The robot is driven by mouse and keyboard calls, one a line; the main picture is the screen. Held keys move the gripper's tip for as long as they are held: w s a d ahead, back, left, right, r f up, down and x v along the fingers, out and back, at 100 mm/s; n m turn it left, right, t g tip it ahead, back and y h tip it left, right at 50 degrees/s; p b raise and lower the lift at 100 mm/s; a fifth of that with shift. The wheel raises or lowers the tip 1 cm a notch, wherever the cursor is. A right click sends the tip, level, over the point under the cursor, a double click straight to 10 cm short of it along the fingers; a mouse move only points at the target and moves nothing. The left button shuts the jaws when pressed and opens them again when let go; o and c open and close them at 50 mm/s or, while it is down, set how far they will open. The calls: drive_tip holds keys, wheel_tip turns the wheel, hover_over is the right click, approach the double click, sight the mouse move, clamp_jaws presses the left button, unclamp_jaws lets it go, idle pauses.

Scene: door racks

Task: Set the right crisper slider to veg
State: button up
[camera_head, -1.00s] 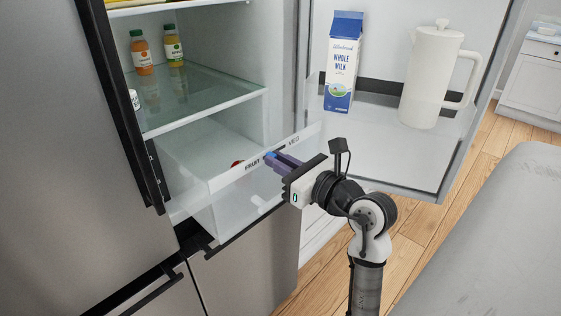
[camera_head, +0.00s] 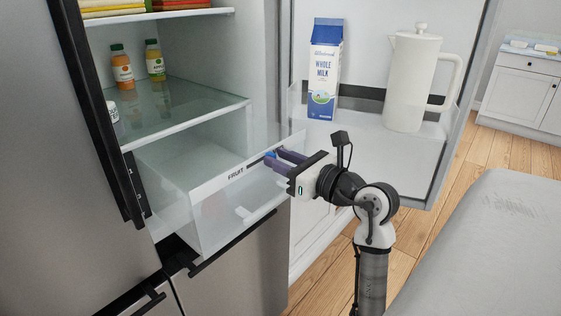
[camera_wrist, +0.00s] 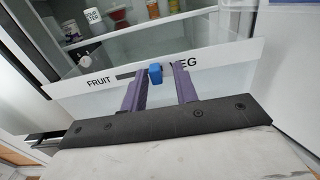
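The crisper's blue slider knob (camera_wrist: 155,74) sits in a dark slot (camera_wrist: 125,75) on the white drawer-front strip. It is at the slot's end towards the partly covered VEG label (camera_wrist: 187,63), away from the FRUIT label (camera_wrist: 99,81). My gripper (camera_wrist: 158,80) has its two purple fingers apart, one on each side of the knob. The left finger looks to be against the knob, with a gap on the right. In the head view the knob (camera_head: 270,153) shows just beyond the fingertips of my gripper (camera_head: 278,157), and the VEG label is hidden.
The clear crisper drawer (camera_head: 225,210) lies under a glass shelf (camera_head: 185,115) with two juice bottles (camera_head: 122,67). The open fridge door (camera_head: 395,160) on the right holds a milk carton (camera_head: 325,75) and a white pitcher (camera_head: 412,85).

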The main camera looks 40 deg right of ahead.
drive_tip(key=shift+o, duration=0.3)
drive_tip(key=s+b, duration=0.3)
drive_tip(key=s, duration=1)
drive_tip(key=shift+s+d, duration=0.4)
drive_tip(key=shift+d, duration=0.05)
